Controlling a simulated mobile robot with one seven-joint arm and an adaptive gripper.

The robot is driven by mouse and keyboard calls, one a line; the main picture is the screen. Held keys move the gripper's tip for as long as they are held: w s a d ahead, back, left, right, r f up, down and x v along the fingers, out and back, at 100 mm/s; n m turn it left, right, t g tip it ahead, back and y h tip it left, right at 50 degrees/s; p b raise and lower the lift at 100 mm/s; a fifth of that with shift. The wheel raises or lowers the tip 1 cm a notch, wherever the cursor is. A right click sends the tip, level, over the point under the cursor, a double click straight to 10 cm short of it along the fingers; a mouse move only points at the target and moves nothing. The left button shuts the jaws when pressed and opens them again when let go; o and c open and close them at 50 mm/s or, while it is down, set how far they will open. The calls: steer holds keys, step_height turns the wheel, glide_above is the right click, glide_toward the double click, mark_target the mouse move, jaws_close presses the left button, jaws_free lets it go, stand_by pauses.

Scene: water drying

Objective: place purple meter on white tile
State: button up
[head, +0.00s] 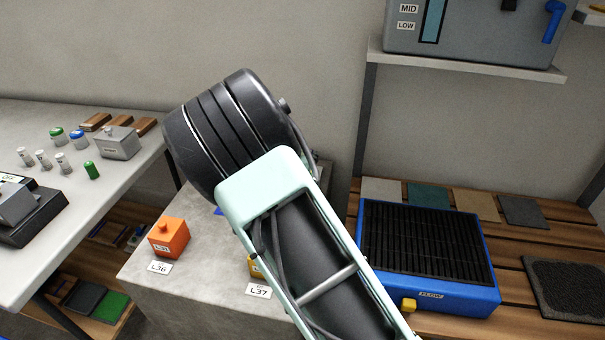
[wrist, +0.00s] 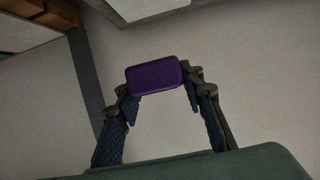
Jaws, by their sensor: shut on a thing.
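The purple meter (wrist: 153,76) is a rounded block in the wrist view. My gripper (wrist: 162,94) is shut on it, with a dark finger at each side, and holds it against a backdrop of plain grey surface. In the head view my arm hides the gripper and the meter. A pale, whitish tile (head: 381,189) lies flat at the left end of a row of tiles on the wooden slatted bench, behind the blue tray device. Its visible top is bare. The wrist view does not clearly show this tile.
The blue device (head: 430,294) with a black grille stands before the tiles. A green tile (head: 428,196) adjoins the pale one. A shelf (head: 470,66) with a grey tank overhangs behind. An orange block (head: 169,237) sits on the grey pedestal; a cluttered table (head: 100,205) is left.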

steer(key=w+f+b, duration=0.1)
steer(key=w+f, duration=0.1)
steer(key=f, duration=0.1)
steer(key=w+f+b, duration=0.1)
steer(key=w+f, duration=0.2)
steer(key=shift+w+a, duration=0.1)
steer(key=shift+a, duration=0.1)
steer(key=shift+w+f+b, duration=0.2)
steer(key=shift+f+b, duration=0.25)
steer(key=shift+f, duration=1.2)
steer(key=shift+f, duration=0.1)
steer(key=shift+f, duration=0.15)
steer(key=o, duration=1.2)
